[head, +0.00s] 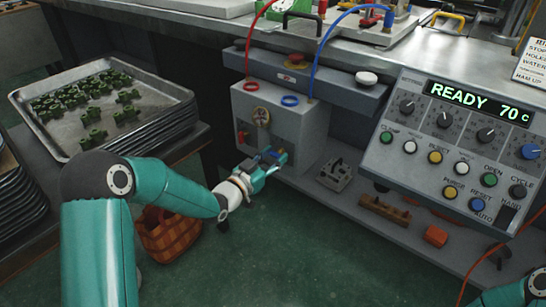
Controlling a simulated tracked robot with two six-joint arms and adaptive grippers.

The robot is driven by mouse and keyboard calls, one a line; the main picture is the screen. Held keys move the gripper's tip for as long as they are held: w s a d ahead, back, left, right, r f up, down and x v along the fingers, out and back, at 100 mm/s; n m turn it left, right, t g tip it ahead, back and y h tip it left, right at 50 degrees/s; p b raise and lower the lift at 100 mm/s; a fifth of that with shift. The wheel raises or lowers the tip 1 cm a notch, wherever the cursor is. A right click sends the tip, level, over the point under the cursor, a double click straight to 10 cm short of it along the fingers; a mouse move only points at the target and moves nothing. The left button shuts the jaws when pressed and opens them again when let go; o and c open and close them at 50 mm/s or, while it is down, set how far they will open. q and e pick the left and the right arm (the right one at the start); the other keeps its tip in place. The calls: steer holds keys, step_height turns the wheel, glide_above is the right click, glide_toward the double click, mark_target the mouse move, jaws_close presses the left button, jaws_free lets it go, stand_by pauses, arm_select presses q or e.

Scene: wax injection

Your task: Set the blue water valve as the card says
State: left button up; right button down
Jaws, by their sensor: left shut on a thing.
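My left gripper (268,164) reaches in from the left to the front of a grey box (308,128) under the bench. It is shut on the blue water valve (270,154), whose handle is small and partly hidden by the fingers, so I cannot tell its exact angle. A red valve (242,137) and a round gauge (261,116) are on the same box, beside it. The card (531,62) is at the upper right, cut off by the picture edge; only parts like "STOP", "HOLES", "WATER" and "RAM UP" read. My right gripper is out of view; only teal arm parts show at the lower right.
A red hose and a blue hose (318,65) run down to the box. The control panel (447,150) reads "READY 70 C". A tray (165,112) of green parts is at left, a woven basket (168,240) below. A metal block (335,174) sits on the lower shelf.

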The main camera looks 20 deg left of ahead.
arm_select(q)
steer(key=shift+c, duration=0.7)
steer(key=shift+d+m+b, duration=0.15)
steer(key=shift+m+b, duration=2.85)
steer(key=shift+b, duration=1.25)
steer(key=o, duration=1.1)
steer(key=shift+o, duration=0.2)
steer(key=v, duration=1.2)
